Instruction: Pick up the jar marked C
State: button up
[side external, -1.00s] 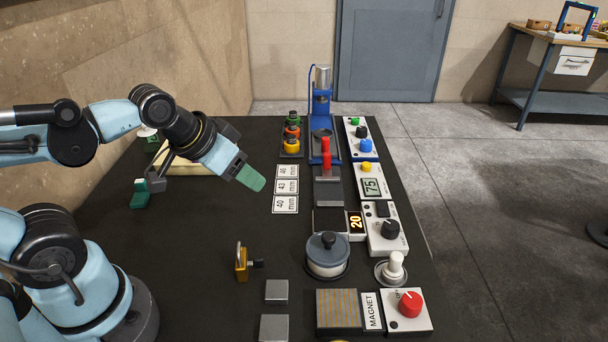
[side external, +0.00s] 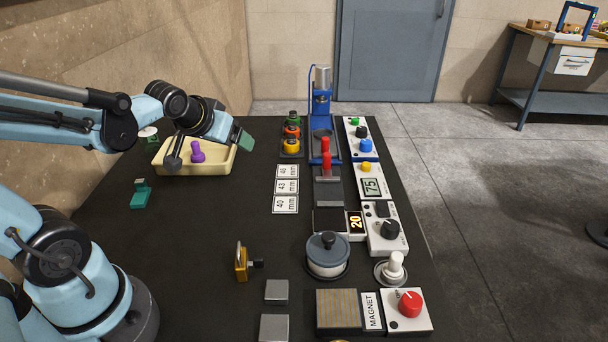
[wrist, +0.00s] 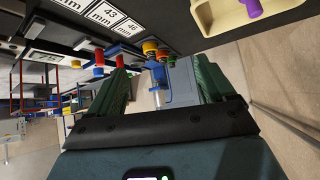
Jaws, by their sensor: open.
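Three small jars with dark tops stand in a row in a dark rack: a green jar (side external: 295,119), an orange jar (side external: 292,132) and a yellow jar (side external: 291,145). I cannot read any letter on them, so I cannot tell which is C. My gripper (side external: 245,141) is left of the row, apart from it, with green fingers tilted down to the right. In the wrist view my gripper (wrist: 163,82) is open and empty. The yellow jar (wrist: 150,47) and the orange jar (wrist: 162,54) show beyond the fingers there.
A cream tray (side external: 165,170) with a purple piece (side external: 197,152) lies under my wrist. A blue press (side external: 322,105) stands just right of the jars. Size cards (side external: 286,188) lie in front of them. The left middle of the table is mostly clear.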

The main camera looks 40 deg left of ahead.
jog(key=s+a+f+n+y, duration=0.15)
jog(key=a+n+y, duration=0.35)
jog(key=a, duration=1.1)
jog(key=n+g+y, duration=0.3)
jog(key=n+y, duration=0.1)
send_near(146, 130)
jog(key=shift+h, duration=0.3)
jog(key=shift+r+x, duration=0.15)
jog(key=shift+x, duration=2.95)
jog(key=shift+r+x, duration=0.15)
jog(key=shift+x, duration=2.95)
jog(key=shift+a, duration=0.15)
jog(key=c, duration=1.1)
jog(key=shift+r, duration=0.15)
